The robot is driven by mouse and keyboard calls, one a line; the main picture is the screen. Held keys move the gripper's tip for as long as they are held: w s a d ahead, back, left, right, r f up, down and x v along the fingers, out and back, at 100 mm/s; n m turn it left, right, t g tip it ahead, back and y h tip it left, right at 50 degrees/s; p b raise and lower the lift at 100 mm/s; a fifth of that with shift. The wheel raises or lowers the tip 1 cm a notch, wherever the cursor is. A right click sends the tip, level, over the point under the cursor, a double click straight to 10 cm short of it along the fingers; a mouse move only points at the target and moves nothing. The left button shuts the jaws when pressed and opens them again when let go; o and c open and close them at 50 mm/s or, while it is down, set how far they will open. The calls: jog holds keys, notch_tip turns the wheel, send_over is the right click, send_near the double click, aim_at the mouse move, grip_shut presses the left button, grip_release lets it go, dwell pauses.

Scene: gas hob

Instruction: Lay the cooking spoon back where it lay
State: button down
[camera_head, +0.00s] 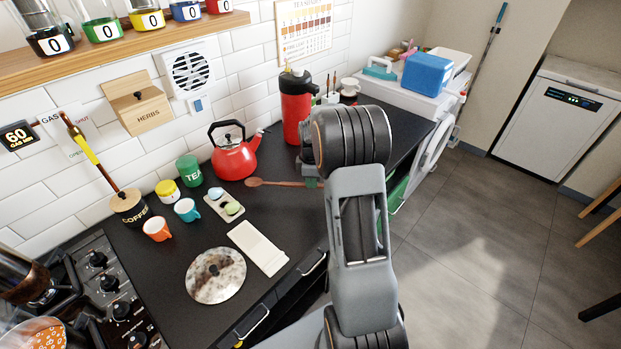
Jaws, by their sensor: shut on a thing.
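A long white rest or board (257,248) lies bare on the worktop, nearer the front edge.
A red kettle (235,158) and a red flask (296,105) stand behind the spoon. A small tray (213,207) with two egg-like pieces, cups (187,210) and a round lid (215,275) lie left. The hob (110,290) is far left. Bare worktop lies between spoon and white board.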

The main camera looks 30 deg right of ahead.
aim_at(312, 199)
jog(key=shift+f+b, duration=1.95)
jog(key=shift+f, duration=0.95)
jog(key=c, duration=1)
grip_release()
jog(key=shift+c, duration=0.2)
notch_tip(312, 199, up, 14)
jog(key=shift+f, duration=0.1)
